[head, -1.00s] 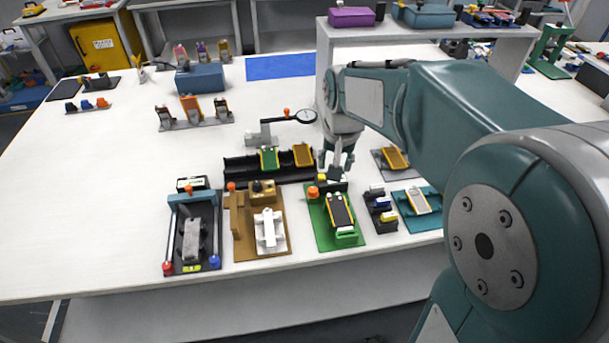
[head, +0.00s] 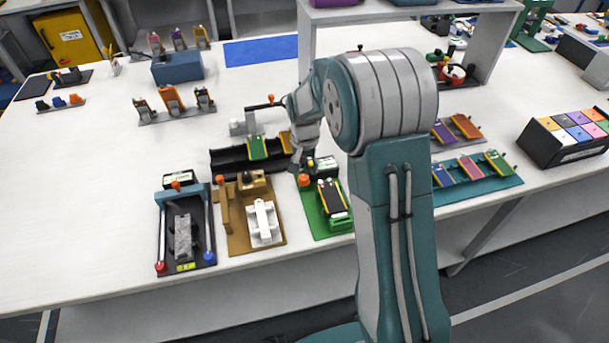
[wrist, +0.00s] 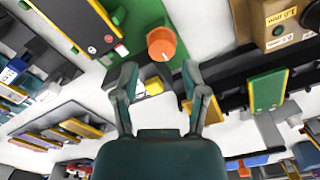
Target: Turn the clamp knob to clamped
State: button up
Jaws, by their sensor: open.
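A round orange knob (head: 304,180) sits at the back left corner of the green fixture (head: 311,221). A dark pouch cell with yellow edges (head: 331,197) lies on that fixture. In the wrist view the knob (wrist: 161,43) shows just beyond the fingertips and between their lines, with its pointer mark too small to read. My gripper (head: 298,163) is above and just behind the knob in the head view. In the wrist view my gripper (wrist: 160,67) has its two fingers spread with nothing between them. I see no contact with the knob.
A brown fixture (head: 238,240) and a black fixture with red and blue knobs (head: 187,262) stand left of the green one. A black rail (head: 228,160) with a green cell (head: 257,148) lies close behind.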

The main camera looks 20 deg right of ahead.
aim_at(304, 176)
jog(key=f, duration=0.3)
jog(key=shift+a+f, duration=0.25)
jog(key=shift+a, duration=0.05)
jog(key=shift+d+f, duration=0.1)
jog(key=shift+f, duration=0.15)
jog(key=shift+d, duration=0.1)
grip_shut()
